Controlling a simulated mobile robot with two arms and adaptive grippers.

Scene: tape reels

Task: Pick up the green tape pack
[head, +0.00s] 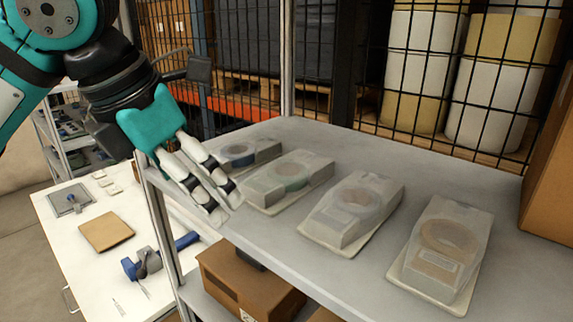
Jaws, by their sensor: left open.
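The green tape pack (289,180) lies on the grey shelf, second from the left in a row of packs. It is a clear wrapped pack with a dull green ring showing inside. My left gripper (227,208) reaches in from the left, with its two pale fingers pointing down and right. The fingers are open and empty, at the left edge of the shelf beside the near-left end of the green pack. I cannot tell whether they touch it. My right gripper is not in view.
A blue-ringed pack (246,152) lies behind, partly hidden by my gripper. Two tan-ringed packs (353,208) and (442,250) lie to the right on the grey shelf (400,158). A cardboard box (551,180) stands at the right edge. Wire mesh (335,60) closes the back.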

